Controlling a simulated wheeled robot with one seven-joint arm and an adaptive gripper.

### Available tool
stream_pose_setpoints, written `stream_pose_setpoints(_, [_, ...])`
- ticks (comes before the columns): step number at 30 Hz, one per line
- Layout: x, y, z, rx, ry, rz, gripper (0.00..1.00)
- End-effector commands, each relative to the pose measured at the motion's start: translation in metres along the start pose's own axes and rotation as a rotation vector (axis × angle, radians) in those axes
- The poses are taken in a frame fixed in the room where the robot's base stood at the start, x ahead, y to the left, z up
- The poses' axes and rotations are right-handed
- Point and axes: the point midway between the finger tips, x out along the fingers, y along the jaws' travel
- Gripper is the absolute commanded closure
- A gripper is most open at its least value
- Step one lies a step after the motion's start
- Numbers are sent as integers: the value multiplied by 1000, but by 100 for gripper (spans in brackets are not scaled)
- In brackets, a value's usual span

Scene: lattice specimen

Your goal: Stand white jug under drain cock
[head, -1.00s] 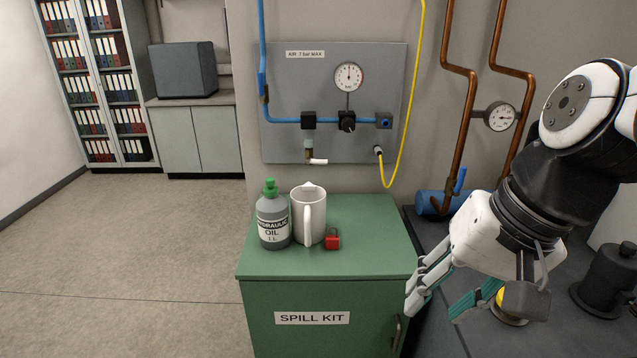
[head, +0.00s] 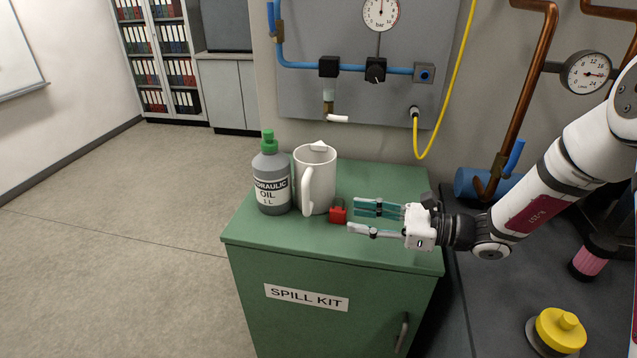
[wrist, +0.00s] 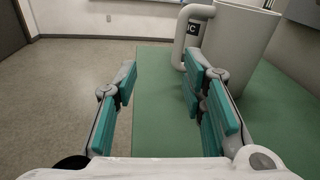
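The white jug (head: 318,165) stands upright on the green cabinet top, its handle facing the front in the head view. In the wrist view the jug (wrist: 240,40) is at the upper right, beyond the right finger, with its handle (wrist: 187,38) on its left side. The drain cock (head: 328,105) hangs below the blue pipe on the wall panel, above and behind the jug; it has a white end pointing right. My gripper (head: 353,215) is open and empty, low over the cabinet's front right, fingers pointing left; its fingers (wrist: 160,82) are wide apart in the wrist view.
A red padlock (head: 338,215) sits right of the jug, close to my fingertips. A grey hydraulic oil bottle (head: 271,180) with a green cap stands just left of the jug. The green cabinet top (head: 390,178) is clear behind my gripper. A yellow hose (head: 441,120) hangs at the back right.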

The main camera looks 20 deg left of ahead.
Motion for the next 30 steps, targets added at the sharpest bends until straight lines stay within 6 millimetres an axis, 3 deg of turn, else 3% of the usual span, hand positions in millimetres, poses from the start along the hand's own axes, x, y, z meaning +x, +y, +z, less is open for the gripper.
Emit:
stream_pose_setpoints(1, [1,-8,-13,37,-23,-29,62])
stream_pose_setpoints(6, [5,-21,-27,94,-65,-82,62])
stream_pose_setpoints(18, [70,-28,-23,98,-67,-86,62])
stream_pose_setpoints(30, [106,-28,-18,99,-66,-84,62])
